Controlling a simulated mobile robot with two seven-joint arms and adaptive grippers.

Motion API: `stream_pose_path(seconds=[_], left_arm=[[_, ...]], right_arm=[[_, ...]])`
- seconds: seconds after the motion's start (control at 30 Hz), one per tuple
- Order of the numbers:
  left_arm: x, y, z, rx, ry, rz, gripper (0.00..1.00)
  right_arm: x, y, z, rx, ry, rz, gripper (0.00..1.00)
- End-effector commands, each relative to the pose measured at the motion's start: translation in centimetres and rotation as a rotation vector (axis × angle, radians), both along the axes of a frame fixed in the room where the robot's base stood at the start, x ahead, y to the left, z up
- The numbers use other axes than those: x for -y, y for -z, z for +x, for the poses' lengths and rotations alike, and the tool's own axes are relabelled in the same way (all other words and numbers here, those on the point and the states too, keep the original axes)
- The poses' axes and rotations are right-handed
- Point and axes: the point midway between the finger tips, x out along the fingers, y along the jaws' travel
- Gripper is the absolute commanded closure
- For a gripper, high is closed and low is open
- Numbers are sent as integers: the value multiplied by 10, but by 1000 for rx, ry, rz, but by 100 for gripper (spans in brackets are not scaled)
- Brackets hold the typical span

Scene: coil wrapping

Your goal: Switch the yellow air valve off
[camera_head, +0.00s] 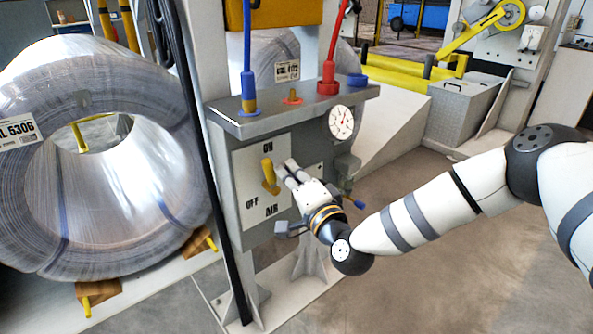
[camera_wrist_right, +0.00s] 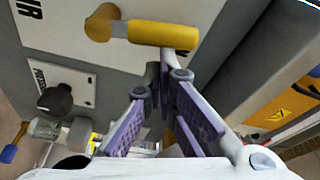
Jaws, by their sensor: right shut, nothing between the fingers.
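The yellow air valve handle (camera_head: 268,171) sits on a white plate (camera_head: 246,167) marked ON at the top, OFF at the left and AIR at the bottom. The handle points up toward ON. My right gripper (camera_head: 289,168) is shut and empty, just to the right of the handle. In the right wrist view the same handle (camera_wrist_right: 160,34) runs sideways from its round pivot, and my right fingertips (camera_wrist_right: 166,72) lie close to its free end. I cannot tell whether they touch. My left gripper is not in view.
The plate is on a grey box (camera_head: 300,112) with blue and red hoses and a round gauge (camera_head: 341,122). A black knob (camera_wrist_right: 55,99) sits near the valve. A large wrapped wire coil (camera_head: 50,190) stands at the left. The floor (camera_head: 430,290) at the lower right is clear.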

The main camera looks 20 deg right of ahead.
Motion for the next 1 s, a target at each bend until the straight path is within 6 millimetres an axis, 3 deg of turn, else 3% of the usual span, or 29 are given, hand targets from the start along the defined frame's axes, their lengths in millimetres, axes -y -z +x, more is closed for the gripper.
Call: stream_pose_path(seconds=[0.47, 1.0], left_arm=[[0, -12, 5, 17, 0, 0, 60], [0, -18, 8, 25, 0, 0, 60]], right_arm=[[-28, 0, -10, 153, -4, -421, 100], [-52, 16, -19, 325, -4, -892, 100]])
